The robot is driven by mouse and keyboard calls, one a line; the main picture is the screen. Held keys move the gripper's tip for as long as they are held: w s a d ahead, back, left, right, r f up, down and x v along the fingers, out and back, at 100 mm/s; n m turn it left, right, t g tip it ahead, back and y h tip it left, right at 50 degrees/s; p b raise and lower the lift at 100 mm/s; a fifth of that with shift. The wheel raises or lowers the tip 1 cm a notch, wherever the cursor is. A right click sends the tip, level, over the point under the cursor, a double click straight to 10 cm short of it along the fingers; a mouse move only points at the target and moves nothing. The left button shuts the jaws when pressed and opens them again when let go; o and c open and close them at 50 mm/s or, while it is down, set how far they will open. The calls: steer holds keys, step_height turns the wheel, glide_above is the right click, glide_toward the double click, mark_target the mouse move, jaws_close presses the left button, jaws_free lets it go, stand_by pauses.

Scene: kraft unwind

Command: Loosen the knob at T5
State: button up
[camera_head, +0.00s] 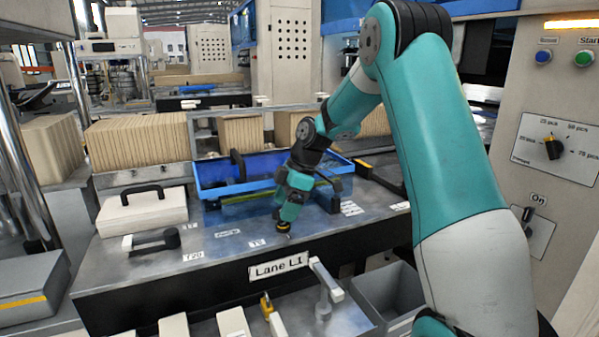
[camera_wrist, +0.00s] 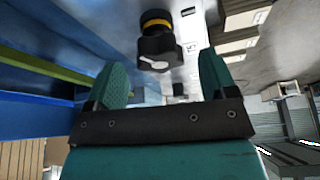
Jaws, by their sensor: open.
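The knob (camera_wrist: 158,50) is black with a yellow ring and a white pointer mark. In the wrist view it stands just beyond my gripper (camera_wrist: 162,72), between the lines of the two teal fingers. The fingers are spread and hold nothing. In the head view my gripper (camera_head: 286,214) points down at the knob (camera_head: 283,228) on the grey bench top, and it partly hides the knob. The T5 label (camera_head: 257,243) lies left of the knob. I cannot tell whether a finger touches it.
A blue tray (camera_head: 212,188) sits behind my gripper. A black handle (camera_head: 152,242) by the T20 label (camera_head: 193,256) and a cream case (camera_head: 142,212) stand to the left. A Lane L1 sign (camera_head: 278,266) is on the front edge.

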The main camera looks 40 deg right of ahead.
steer(key=v, duration=1.5)
steer(key=shift+p, duration=0.45)
steer(key=shift+d, duration=0.1)
steer(key=s+a+m+g, duration=0.1)
steer(key=s+a, duration=0.2)
steer(key=a, duration=0.7)
steer(key=s+a+m, duration=0.1)
steer(key=s+a, duration=0.2)
steer(key=a, duration=0.7)
steer(key=s+a+f+m, duration=0.2)
steer(key=s+a, duration=0.3)
steer(key=s, duration=0.5)
steer(key=s+a+f+m+g, duration=0.1)
steer(key=s+a+f, duration=0.2)
steer(key=s, duration=0.6)
steer(key=shift+s+a+f+m, duration=0.3)
steer(key=shift+s+a+m, duration=0.1)
steer(key=shift+a, duration=0.8)
